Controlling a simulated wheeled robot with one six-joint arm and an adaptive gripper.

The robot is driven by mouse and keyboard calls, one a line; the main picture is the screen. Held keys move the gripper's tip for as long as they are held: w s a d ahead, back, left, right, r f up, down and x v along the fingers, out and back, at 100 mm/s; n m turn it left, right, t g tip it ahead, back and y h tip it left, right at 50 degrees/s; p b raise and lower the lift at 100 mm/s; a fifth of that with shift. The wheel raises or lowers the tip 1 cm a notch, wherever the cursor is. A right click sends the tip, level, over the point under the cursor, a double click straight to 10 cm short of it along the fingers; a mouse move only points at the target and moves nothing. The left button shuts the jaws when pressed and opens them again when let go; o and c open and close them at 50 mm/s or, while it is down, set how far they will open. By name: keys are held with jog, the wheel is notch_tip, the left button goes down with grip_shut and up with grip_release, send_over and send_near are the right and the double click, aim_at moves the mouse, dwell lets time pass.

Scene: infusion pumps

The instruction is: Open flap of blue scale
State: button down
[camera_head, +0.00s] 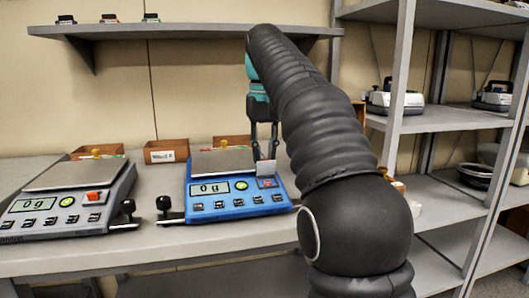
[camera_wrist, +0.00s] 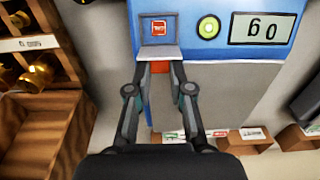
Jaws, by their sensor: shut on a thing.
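The blue scale (camera_head: 236,205) stands on the bench and its display reads 0g. The same scale shows upside down in the wrist view (camera_wrist: 220,55). Its flap (camera_head: 266,167) is a pale grey plate at the right of the front panel, standing up above a red-marked square. In the wrist view the flap (camera_wrist: 158,52) is seen next to the red-marked square, with a red patch behind it. My gripper (camera_head: 264,156) reaches down from above, its fingertips on the flap. In the wrist view my gripper (camera_wrist: 159,69) is shut on the flap's edge.
A grey scale (camera_head: 68,205) stands to the left, with black knobs (camera_head: 128,207) between the two scales. Cardboard bins (camera_head: 166,151) line the back of the bench. A wooden rack with brass weights (camera_wrist: 40,72) is close by my gripper. Metal shelves (camera_head: 430,120) stand at right.

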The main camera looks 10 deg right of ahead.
jog(key=c, duration=1)
grip_release()
jog(key=shift+c, duration=0.2)
jog(key=shift+s+t, duration=0.15)
jog(key=shift+t, duration=0.15)
